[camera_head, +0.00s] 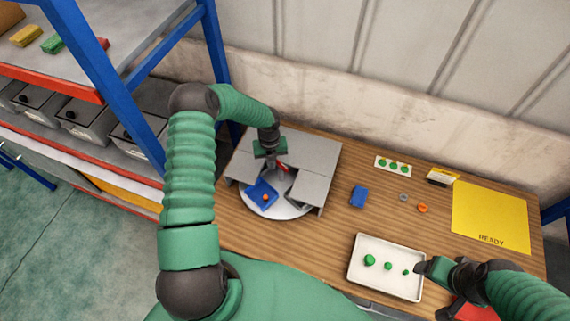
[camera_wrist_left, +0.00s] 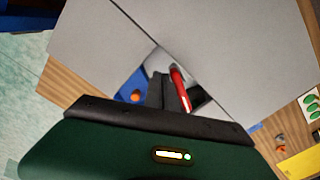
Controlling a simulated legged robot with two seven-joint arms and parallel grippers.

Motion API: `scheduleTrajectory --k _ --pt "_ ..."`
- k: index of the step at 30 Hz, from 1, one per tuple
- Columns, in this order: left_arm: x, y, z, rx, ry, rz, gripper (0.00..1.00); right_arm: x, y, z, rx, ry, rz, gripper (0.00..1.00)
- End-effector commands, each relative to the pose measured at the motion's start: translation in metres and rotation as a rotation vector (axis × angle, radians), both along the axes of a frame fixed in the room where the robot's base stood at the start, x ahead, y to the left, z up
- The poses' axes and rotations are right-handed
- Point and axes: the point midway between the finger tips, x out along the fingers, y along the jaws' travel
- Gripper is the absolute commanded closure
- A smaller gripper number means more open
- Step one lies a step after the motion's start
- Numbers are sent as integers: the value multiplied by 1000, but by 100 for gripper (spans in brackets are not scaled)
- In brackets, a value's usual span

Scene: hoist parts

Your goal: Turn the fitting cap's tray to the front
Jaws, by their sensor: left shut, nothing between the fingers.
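A round pale turntable (camera_head: 283,209) sits under a grey cover (camera_head: 310,152) on the wooden table. A blue tray (camera_head: 254,190) with a small orange part (camera_head: 265,197) in it lies on the turntable's open front-left part. The orange part (camera_wrist_left: 136,97) also shows in the left wrist view. A red peg (camera_wrist_left: 180,88) stands at the gap in the cover. My left gripper (camera_head: 280,167) is shut at this gap, with its fingers (camera_wrist_left: 172,90) close beside the peg; contact is unclear. My right gripper (camera_head: 424,267) is by the white tray's right edge, its opening unclear.
The white tray (camera_head: 352,277) holds several green parts. A blue block (camera_head: 358,196), a grey ring (camera_head: 403,197), an orange ring (camera_head: 422,208), a card with green parts (camera_head: 381,170) and a yellow READY mat (camera_head: 485,222) lie to the right. A blue-framed shelf (camera_head: 90,62) stands left.

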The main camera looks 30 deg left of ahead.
Motion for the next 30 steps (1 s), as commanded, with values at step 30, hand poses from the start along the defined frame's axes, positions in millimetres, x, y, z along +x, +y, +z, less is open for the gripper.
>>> scheduleTrajectory --k 30 --pt "-8 1 60 0 0 2 100 0 0 49 0 0 0 28"
